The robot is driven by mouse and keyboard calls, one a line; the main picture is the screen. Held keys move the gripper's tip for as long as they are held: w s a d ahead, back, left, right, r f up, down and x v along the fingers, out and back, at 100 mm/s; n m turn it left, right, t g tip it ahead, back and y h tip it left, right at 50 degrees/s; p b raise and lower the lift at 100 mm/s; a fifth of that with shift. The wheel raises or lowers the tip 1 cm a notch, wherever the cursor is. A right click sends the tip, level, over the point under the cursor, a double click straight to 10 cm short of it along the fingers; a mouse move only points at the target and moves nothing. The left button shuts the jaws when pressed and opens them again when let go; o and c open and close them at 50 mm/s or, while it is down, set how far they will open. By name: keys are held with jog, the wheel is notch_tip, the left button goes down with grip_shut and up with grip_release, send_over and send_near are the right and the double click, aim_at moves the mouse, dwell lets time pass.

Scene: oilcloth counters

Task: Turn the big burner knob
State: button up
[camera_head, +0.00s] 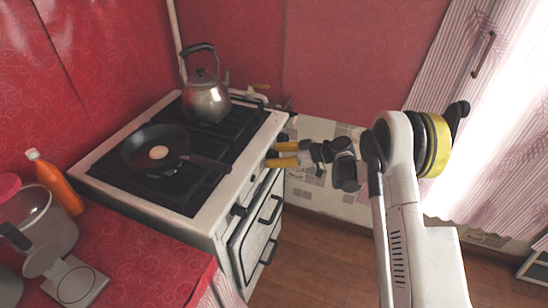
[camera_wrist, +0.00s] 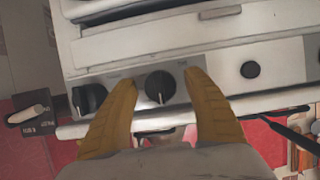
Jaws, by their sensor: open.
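The white stove (camera_head: 266,128) stands at the centre in the head view. Its front panel (camera_wrist: 215,68) fills the wrist view, with a round black knob (camera_wrist: 160,86) in the middle, a second black knob (camera_wrist: 88,98) to its left and a smaller black round piece (camera_wrist: 250,69) to its right. I cannot tell from size alone which is the big burner knob. My gripper (camera_head: 271,155) is open at the stove's front, its yellow fingers pointing at the panel. In the wrist view, my gripper (camera_wrist: 160,78) has one finger either side of the middle knob; contact is not clear.
A frying pan (camera_head: 140,146) with something round and pale in it and a metal kettle (camera_head: 207,102) stand on the stove. An orange bottle (camera_head: 60,187) and a kitchen scale (camera_head: 75,280) stand on the red counter at left. Dark oven handles (camera_head: 270,209) stick out below the panel.

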jog(key=shift+c, duration=0.2)
jog(key=c, duration=1.1)
jog(key=shift+c, duration=0.4)
jog(key=m+g, duration=0.1)
jog(key=m, duration=0.1)
jog(key=shift+m+g+y, duration=1)
jog(key=shift+m+g, duration=0.2)
jog(key=shift+m, duration=0.4)
